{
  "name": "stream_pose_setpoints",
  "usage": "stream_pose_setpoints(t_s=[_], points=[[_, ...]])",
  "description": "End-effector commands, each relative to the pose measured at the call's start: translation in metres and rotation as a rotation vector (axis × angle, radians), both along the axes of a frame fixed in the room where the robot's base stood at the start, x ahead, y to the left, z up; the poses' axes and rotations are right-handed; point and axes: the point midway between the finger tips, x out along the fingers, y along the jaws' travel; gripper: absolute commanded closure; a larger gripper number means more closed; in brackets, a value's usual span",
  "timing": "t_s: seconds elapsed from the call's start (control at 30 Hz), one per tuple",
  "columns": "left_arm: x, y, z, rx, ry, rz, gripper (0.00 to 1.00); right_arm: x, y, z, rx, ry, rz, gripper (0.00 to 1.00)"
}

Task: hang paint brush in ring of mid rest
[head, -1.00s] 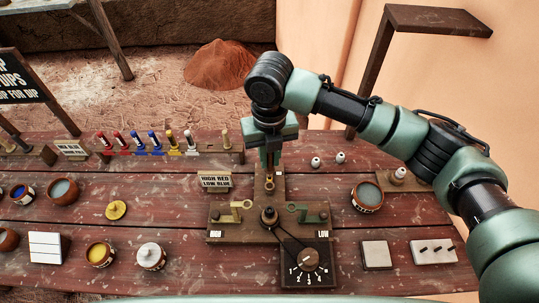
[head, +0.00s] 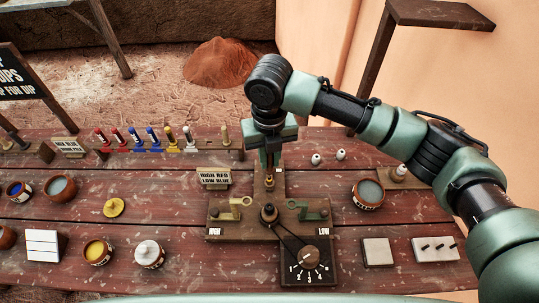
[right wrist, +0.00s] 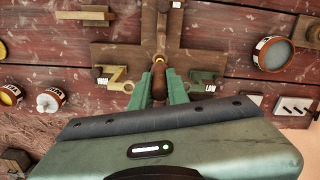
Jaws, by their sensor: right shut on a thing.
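My right gripper (head: 270,150) points down over the upper arm of a cross-shaped wooden board (head: 262,226). In the right wrist view its green fingers (right wrist: 159,90) are shut on the brown handle of the paint brush (right wrist: 158,78). A small brass-coloured part (head: 269,181) shows just below the fingers in the head view; I cannot tell whether it is the brush's collar or the ring of the mid rest. Whether the brush is inside the ring is hidden. A brass rest (head: 236,203) stands at the HIGH side and an olive one (head: 312,211) at the LOW side. My left gripper is not in view.
A numbered dial (head: 309,257) sits at the board's front. A sign (head: 214,177) reads HIGH RED LOW BLUE. A rack of coloured tubes (head: 170,147), a grey-filled pot (head: 368,194), a white-lidded jar (head: 149,254) and a yellow pot (head: 97,251) stand around.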

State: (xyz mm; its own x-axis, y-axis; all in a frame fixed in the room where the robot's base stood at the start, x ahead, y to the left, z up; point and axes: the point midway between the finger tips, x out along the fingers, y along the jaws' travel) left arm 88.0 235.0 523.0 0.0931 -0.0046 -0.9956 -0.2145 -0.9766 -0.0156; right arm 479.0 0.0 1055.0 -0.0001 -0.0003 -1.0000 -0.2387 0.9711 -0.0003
Motion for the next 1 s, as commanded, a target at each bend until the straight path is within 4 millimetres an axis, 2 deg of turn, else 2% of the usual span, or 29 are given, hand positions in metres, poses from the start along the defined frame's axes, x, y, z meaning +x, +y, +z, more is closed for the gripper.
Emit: stream_pose_setpoints(t_s=[1.0], points=[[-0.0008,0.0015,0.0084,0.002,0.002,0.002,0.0,0.0,0.0,-0.0002,0.0,0.0,-0.001,1.0]])
